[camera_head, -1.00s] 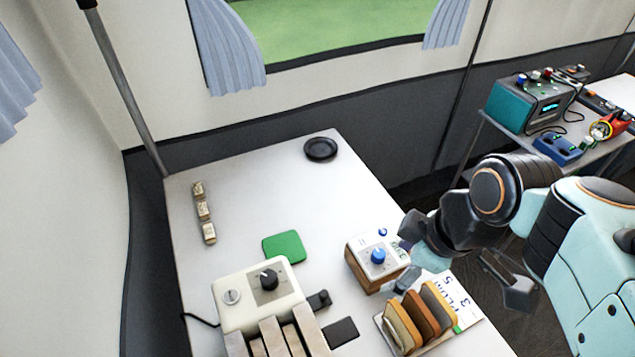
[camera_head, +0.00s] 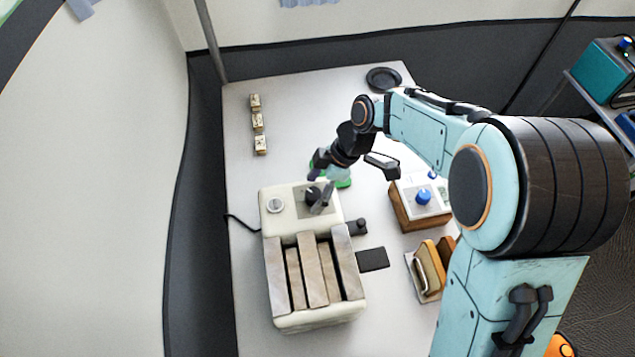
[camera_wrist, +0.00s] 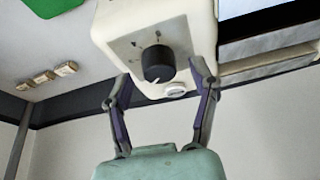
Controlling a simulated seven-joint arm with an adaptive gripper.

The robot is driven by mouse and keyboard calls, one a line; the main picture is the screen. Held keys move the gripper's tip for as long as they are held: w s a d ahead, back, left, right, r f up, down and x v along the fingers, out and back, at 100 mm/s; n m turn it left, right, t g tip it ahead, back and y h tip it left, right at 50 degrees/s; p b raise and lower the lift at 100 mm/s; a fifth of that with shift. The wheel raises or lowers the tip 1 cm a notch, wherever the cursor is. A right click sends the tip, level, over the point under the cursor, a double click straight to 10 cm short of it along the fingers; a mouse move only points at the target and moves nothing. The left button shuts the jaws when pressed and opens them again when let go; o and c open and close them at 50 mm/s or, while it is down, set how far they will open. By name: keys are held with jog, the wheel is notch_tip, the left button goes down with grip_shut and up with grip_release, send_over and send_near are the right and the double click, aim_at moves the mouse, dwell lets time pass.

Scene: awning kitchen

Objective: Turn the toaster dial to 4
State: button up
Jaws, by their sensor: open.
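The cream toaster (camera_head: 275,222) stands on the white table with its slots toward the near side. Its black dial (camera_wrist: 157,64) sits on a grey panel (camera_wrist: 128,46); a pale pointer mark shows on the dial, but the panel's markings are too small to read. It also shows in the head view (camera_head: 312,195), partly covered by a finger. My gripper (camera_head: 319,186) is over the toaster's dial end. In the wrist view my gripper (camera_wrist: 159,70) is open, one finger on each side of the dial, with visible gaps. I cannot tell whether either finger touches it.
A silver button (camera_head: 275,205) is beside the dial, and a black lever (camera_head: 356,227) is on the toaster's right side. A wooden box with a blue knob (camera_head: 424,196) and a toast rack (camera_head: 428,272) stand right. Small blocks (camera_head: 258,122) lie at the back left.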

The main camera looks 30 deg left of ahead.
jog(key=shift+f, duration=0.3)
grip_shut()
jog(key=m+t, duration=0.1)
jog(key=m, duration=0.3)
jog(key=shift+s+m+t+y, duration=0.1)
jog(key=shift+m+t+y, duration=0.3)
jog(key=m+t, duration=0.1)
jog(key=m, duration=0.1)
jog(key=m+t, duration=0.1)
jog(key=m, duration=0.2)
jog(key=shift+s, duration=0.1)
jog(key=m+t, duration=0.1)
jog(key=m, duration=0.4)
jog(key=shift+t+h, duration=0.3)
jog(key=shift+t, duration=0.1)
jog(key=m+t+h, duration=0.1)
jog(key=m, duration=0.3)
jog(key=shift+a+m, duration=0.1)
jog(key=shift+m, duration=0.3)
jog(key=shift+h, duration=0.3)
